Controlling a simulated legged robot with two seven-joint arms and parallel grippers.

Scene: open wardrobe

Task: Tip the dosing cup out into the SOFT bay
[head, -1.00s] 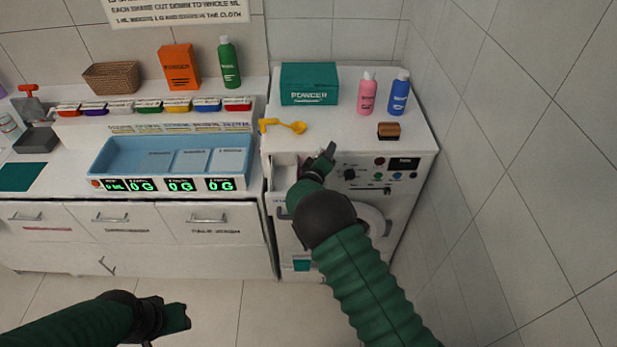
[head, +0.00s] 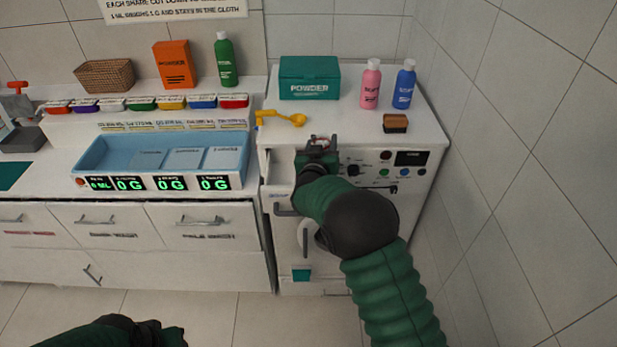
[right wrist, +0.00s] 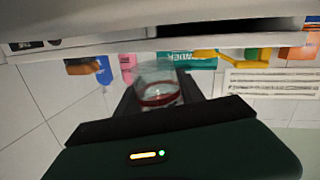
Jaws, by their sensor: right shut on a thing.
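My right gripper (head: 319,146) is at the front top edge of the white washer (head: 350,125), just right of its open drawer (head: 281,168). In the right wrist view, it is shut on a clear dosing cup (right wrist: 158,82) with a red band. That view is upside down, and I cannot tell the cup's exact tilt or contents. The cup is hard to make out in the head view. The drawer's bays are partly hidden by the gripper and arm, and no SOFT label is readable there. My left gripper (head: 160,333) is low at the bottom edge, its jaws unclear.
On the washer stand a green powder box (head: 310,78), pink bottle (head: 371,84), blue bottle (head: 404,84), brown brush (head: 395,123) and yellow scoop (head: 285,119). A blue tray (head: 160,155) with displays is on the left counter. A tiled wall closes the right side.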

